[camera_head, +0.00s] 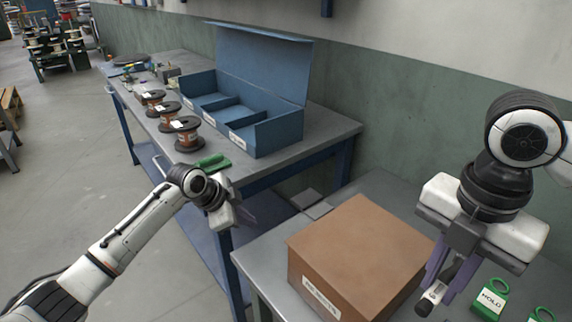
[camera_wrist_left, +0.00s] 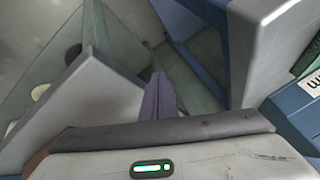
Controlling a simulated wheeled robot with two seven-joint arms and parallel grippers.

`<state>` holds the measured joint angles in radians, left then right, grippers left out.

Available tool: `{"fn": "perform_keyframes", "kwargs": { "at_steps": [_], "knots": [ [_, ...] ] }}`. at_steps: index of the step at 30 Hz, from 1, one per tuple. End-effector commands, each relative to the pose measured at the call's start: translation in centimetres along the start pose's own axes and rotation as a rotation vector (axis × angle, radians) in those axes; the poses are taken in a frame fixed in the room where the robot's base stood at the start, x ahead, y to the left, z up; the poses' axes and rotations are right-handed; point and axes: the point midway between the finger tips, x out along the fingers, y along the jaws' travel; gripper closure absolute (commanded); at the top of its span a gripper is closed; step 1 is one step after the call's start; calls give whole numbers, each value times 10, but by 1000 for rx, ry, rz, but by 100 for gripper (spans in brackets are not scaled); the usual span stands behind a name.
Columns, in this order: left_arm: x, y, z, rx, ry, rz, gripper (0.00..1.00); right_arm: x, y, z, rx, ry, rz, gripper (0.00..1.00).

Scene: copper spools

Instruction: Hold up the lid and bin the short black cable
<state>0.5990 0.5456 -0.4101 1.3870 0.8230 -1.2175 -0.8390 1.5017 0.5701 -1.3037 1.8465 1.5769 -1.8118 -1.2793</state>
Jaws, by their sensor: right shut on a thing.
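My right gripper (camera_head: 445,284) is shut on a short black piece with a pale band (camera_head: 430,301), which looks like the short black cable. It is held beside the right front of a brown box (camera_head: 362,250); much of it is hidden by the fingers. The brown box has a flat closed top and a label too small to read. My left gripper (camera_head: 244,213) is off the near corner of the back bench, away from both boxes. Its purple fingers (camera_wrist_left: 160,97) are together and empty. A blue compartment box (camera_head: 262,139) has its lid (camera_head: 262,62) standing up.
Several copper spools (camera_head: 187,134) stand before the blue box on the back bench. A green piece (camera_head: 213,162) lies near its front edge. Green HOLD tags (camera_head: 490,298) lie right of my right gripper.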

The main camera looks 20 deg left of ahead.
Motion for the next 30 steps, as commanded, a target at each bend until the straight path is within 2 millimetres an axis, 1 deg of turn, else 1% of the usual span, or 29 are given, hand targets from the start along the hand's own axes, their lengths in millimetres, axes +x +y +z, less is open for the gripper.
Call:
{"fn": "perform_keyframes", "kwargs": {
  "at_steps": [1, 2, 3, 5, 6, 9, 10, 12, 15, 17, 19, 27, 30],
  "knots": [
    [-16, -9, -26, 87, 34, 40, 100, 0, 0, 0, 0, 0, 0, 100],
    [-26, -10, -40, 145, 54, 71, 100, 0, 0, 0, 0, 0, 0, 100],
    [-39, -12, -58, 227, 84, 109, 100, 0, 0, 0, 0, 0, 0, 100],
    [-59, -12, -82, 348, 133, 162, 100, 0, 0, 0, 0, 0, 0, 100],
    [-73, -12, -96, 423, 165, 191, 100, 0, 0, 0, 0, 0, 0, 100],
    [-104, -10, -125, 590, 240, 248, 100, 0, 0, 0, 0, 0, 0, 100],
    [-112, -9, -131, 632, 259, 260, 100, 0, 0, 0, 0, 0, 0, 100],
    [-128, -7, -143, 714, 297, 283, 100, 0, 0, 0, 0, 0, 0, 100],
    [-142, -5, -152, 788, 333, 302, 100, 0, 0, 0, 0, 0, 0, 100],
    [-144, -3, -156, 811, 343, 308, 100, 0, 0, 0, 0, 0, 0, 100],
    [-140, 0, -158, 824, 350, 312, 100, 0, 0, 0, 0, 0, 0, 100],
    [-105, 16, -165, 824, 350, 312, 100, 0, 0, 0, 0, 0, 0, 100],
    [-97, 19, -167, 824, 350, 310, 100, 0, 0, 0, 0, 0, 0, 100]
  ]
}}
